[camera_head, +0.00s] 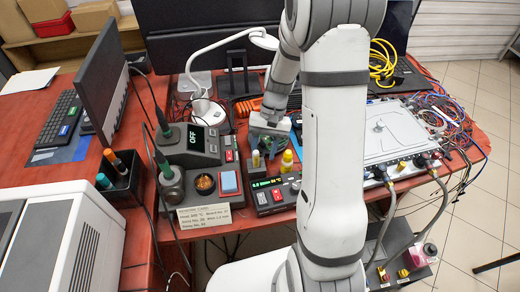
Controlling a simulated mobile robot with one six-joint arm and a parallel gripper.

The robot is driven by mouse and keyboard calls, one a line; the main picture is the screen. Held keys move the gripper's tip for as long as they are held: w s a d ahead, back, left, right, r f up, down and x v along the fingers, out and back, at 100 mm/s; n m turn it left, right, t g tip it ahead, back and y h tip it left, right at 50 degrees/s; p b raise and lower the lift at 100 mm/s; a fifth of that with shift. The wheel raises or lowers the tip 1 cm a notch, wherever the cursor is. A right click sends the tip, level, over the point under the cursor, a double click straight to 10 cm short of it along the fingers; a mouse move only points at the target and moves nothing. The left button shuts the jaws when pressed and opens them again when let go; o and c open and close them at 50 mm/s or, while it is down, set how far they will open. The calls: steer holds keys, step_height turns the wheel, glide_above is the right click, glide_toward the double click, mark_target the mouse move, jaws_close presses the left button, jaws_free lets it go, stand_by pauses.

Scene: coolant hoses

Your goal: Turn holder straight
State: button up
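A small dark holder (257,172) stands on the red bench below my gripper, near the middle of the view. A short yellow-topped vial (256,159) shows at its left and a taller yellow-capped bottle (287,161) at its right. Whether the bottle stands in the holder or beside it is unclear. My gripper (268,150) points down just behind and above the holder. Its fingertips are small and partly hidden, so I cannot tell whether they are open, shut or touching the holder. The holder's exact angle is hard to read.
A soldering station (190,146) with its iron stand (171,184) is left of the holder. A red-buttoned control box (276,195) is in front. A silver plate unit (386,130) with hoses stands right. A white lamp (205,106) stands behind. My arm covers the bench right of the bottle.

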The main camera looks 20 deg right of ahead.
steer(key=v, duration=0.7)
steer(key=shift+w+d+r+p, duration=0.1)
steer(key=shift+w+r+p, duration=0.05)
steer(key=shift+r+p, duration=0.2)
